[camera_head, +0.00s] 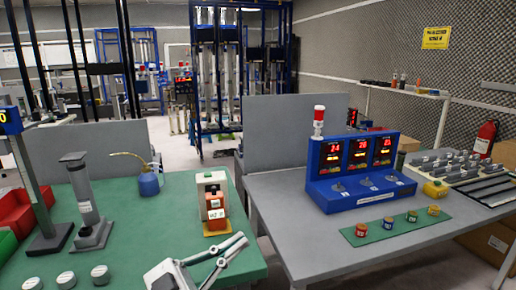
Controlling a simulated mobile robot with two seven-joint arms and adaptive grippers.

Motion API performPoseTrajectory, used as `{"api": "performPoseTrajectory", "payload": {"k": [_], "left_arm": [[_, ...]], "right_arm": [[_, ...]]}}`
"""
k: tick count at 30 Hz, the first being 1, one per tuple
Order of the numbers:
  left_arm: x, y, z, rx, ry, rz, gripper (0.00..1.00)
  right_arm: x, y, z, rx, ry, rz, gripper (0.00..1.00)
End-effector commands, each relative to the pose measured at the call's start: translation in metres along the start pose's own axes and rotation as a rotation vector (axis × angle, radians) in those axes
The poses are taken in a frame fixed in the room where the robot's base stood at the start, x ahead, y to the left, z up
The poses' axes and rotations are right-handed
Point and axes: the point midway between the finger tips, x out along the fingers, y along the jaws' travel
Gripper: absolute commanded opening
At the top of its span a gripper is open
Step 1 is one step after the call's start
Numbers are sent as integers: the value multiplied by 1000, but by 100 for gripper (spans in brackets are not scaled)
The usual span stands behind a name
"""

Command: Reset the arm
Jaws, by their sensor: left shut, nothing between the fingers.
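My left gripper (243,241) reaches in at the bottom centre, over the front right part of the green-topped table (130,215). Its two long grey fingers meet at the tips, pointing up and right, with nothing held between them. The fingertips are in front of and a little right of the orange and white device (214,205) and look apart from it. Most of the arm is below the picture edge. My right gripper does not show.
The table holds a grey column stand (88,205), a blue oil can (148,182) and round metal pieces (100,274). The grey table (290,225) at right bears a blue display panel (360,170) and small coloured jars (387,223). A gap separates the tables.

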Motion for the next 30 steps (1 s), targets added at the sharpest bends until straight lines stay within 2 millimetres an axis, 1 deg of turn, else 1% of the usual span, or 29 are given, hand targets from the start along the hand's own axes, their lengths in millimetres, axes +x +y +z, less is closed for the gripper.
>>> {"api": "performPoseTrajectory", "payload": {"k": [1, 2, 4, 5, 6, 8, 9, 11, 12, 14, 15, 17, 18, 21, 24, 27, 30], "left_arm": [[-14, -6, 17, -22, -35, -89, 0], [-23, -9, 28, -29, -61, -141, 0], [-49, -15, 57, -44, -138, -257, 0], [-62, -16, 70, -51, -177, -304, 0], [-80, -16, 88, -61, -234, -362, 0], [-110, -11, 116, -77, -331, -441, 0], [-131, -5, 133, -88, -397, -484, 0], [-163, 7, 157, -106, -499, -537, 0], [-184, 18, 172, -119, -569, -565, 0], [-217, 36, 192, -140, -672, -597, 0], [-238, 50, 203, -156, -739, -611, 0], [-269, 72, 217, -180, -838, -625, 0], [-287, 87, 225, -195, -898, -628, 0], [-328, 124, 238, -235, -1028, -625, 0], [-357, 152, 244, -264, -1120, -612, 0], [-373, 169, 246, -282, -1172, -600, 0], [-379, 176, 247, -291, -1192, -595, 0]], "right_arm": [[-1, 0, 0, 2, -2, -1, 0], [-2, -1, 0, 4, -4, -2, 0], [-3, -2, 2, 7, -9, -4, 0], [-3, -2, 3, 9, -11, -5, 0], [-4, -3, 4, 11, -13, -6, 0], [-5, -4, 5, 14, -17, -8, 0], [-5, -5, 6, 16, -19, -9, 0], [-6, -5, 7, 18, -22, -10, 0], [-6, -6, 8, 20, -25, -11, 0], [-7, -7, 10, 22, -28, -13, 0], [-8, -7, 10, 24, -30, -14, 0], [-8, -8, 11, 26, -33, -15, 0], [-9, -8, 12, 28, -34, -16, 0], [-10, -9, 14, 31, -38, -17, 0], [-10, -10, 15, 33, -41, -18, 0], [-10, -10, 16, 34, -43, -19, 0], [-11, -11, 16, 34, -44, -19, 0]]}}
